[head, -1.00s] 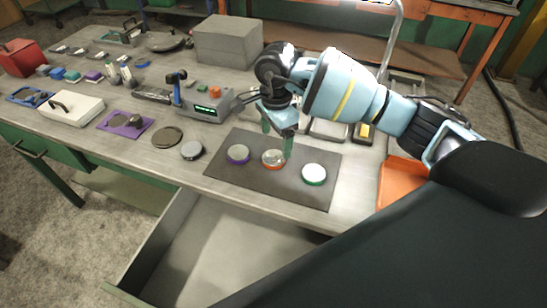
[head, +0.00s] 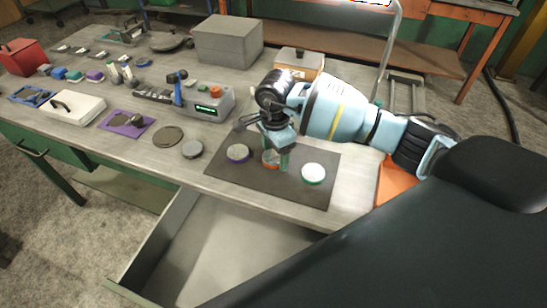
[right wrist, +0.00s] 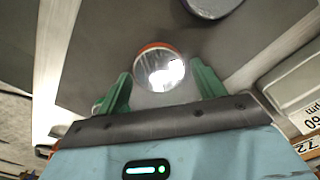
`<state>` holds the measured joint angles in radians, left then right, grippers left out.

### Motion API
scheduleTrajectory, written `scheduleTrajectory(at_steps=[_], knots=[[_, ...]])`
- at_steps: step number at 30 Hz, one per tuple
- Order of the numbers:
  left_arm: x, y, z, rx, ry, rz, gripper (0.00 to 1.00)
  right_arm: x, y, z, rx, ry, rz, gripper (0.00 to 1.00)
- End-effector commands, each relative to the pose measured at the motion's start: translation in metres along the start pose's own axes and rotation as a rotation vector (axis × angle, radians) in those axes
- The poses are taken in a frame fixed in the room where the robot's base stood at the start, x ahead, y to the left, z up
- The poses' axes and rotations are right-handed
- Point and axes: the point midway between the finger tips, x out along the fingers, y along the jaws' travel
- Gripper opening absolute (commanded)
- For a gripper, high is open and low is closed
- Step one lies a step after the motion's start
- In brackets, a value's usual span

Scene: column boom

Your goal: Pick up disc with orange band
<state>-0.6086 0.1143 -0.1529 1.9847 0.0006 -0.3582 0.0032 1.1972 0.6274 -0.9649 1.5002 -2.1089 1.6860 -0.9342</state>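The disc with the orange band (head: 268,161) lies on the dark mat (head: 250,184), between a purple-banded disc (head: 238,153) and a green-banded disc (head: 313,174). My right gripper (head: 276,156) points down over it, and its green fingers hide part of it. In the right wrist view the orange-banded disc (right wrist: 160,66) shows a shiny top, with the open fingers of my right gripper (right wrist: 161,88) on either side. Whether the fingers touch it cannot be told. My left gripper is not in view.
A plain grey disc (head: 192,149) and a flat dark disc (head: 168,136) lie left of the mat. A grey device with a lit display (head: 207,102) stands behind them. An open drawer (head: 215,245) is below the front edge. An orange tray (head: 391,182) is at the right.

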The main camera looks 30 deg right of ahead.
Motion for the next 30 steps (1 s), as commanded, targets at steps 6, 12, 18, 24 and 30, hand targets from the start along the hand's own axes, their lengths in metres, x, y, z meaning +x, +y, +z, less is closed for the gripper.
scheduleTrajectory(at_steps=[6, 12, 18, 24, 30], knots=[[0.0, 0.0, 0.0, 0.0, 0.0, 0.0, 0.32, 0.0, 0.0, 0.0, 0.0, 0.0, 0.0, 0.4], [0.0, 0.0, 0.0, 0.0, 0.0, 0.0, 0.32, -0.001, -0.001, 0.0, 0.0, -0.001, -0.002, 0.19], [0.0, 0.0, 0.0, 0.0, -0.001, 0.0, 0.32, -0.002, -0.001, 0.0, 0.0, -0.001, -0.002, 0.19], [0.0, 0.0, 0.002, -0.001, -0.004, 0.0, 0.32, -0.011, -0.001, 0.0, -0.001, -0.001, -0.002, 0.19], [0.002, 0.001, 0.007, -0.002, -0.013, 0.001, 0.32, -0.039, 0.001, 0.0, -0.002, 0.0, -0.004, 0.19]])
